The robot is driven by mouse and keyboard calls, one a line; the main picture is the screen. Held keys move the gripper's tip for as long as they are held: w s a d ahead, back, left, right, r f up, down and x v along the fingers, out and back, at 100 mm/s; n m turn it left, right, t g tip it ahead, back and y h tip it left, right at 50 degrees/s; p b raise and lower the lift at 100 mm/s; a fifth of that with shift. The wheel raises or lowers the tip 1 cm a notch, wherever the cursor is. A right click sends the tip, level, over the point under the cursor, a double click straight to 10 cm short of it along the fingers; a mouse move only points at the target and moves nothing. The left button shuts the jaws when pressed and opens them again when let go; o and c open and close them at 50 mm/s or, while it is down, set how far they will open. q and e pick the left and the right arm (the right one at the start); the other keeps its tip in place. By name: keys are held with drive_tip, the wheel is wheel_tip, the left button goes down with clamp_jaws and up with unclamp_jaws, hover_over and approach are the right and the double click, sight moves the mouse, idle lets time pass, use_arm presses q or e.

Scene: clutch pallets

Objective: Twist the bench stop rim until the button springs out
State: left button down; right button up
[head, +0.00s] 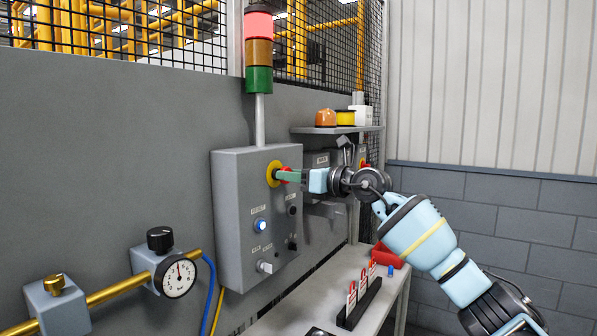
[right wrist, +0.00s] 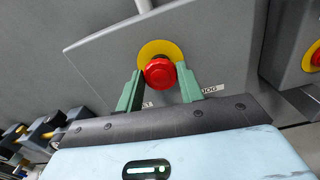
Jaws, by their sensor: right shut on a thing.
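The stop button has a red mushroom head with a yellow collar behind it, on the front of a grey control box (head: 235,215). In the right wrist view the red stop button (right wrist: 159,73) sits between the two green fingers of my right gripper (right wrist: 161,80). In the head view my right gripper (head: 284,175) reaches in from the right and is shut on the button's rim, hiding most of the red head. The yellow collar (head: 271,174) shows left of the fingertips. My left gripper is not in view.
Below the stop are a lit blue button (head: 260,226), a lower knob (head: 265,267) and black knobs (head: 292,243). A signal tower (head: 259,52) rises above the box. A shelf (head: 336,129) is behind my gripper. The bench holds a black card rack (head: 359,304) and red bin (head: 388,256).

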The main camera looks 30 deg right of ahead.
drive_tip(key=shift+m, duration=2.2)
drive_tip(key=o, duration=1)
drive_tip(key=v, duration=0.7)
drive_tip(key=shift+s+b, duration=0.3)
drive_tip(key=shift+s, duration=0.1)
